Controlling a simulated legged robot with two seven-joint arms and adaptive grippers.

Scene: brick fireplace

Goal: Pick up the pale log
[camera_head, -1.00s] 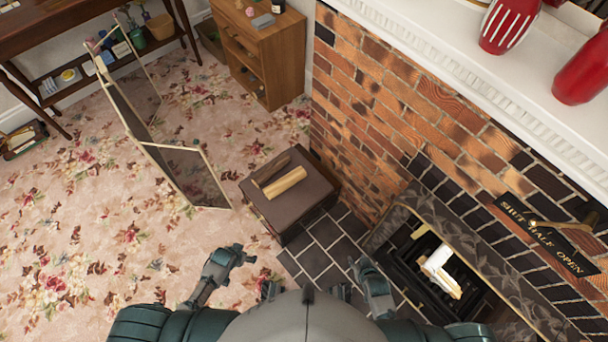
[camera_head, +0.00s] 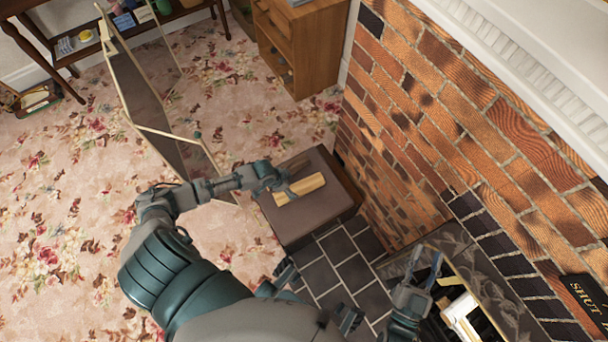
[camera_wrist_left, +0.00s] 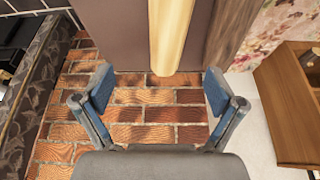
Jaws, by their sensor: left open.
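The pale log (camera_head: 300,189) lies on the dark brown top of a low box (camera_head: 318,218); the left wrist view shows its near end (camera_wrist_left: 170,40). My left gripper (camera_head: 277,182) is over the box top at the pale log's left end. In the left wrist view its fingers (camera_wrist_left: 160,90) are spread and empty, with the log's end just beyond them. My right gripper (camera_head: 424,266) is apart, in front of the fireplace, with its fingers spread and nothing between them.
A brick wall (camera_head: 440,130) rises right of the box. A folding screen (camera_head: 150,105) stands at the left, close to my left arm. A wooden cabinet (camera_head: 300,45) is behind. A whitish object (camera_head: 461,316) sits in the fireplace. Floral carpet (camera_head: 60,200) at left is clear.

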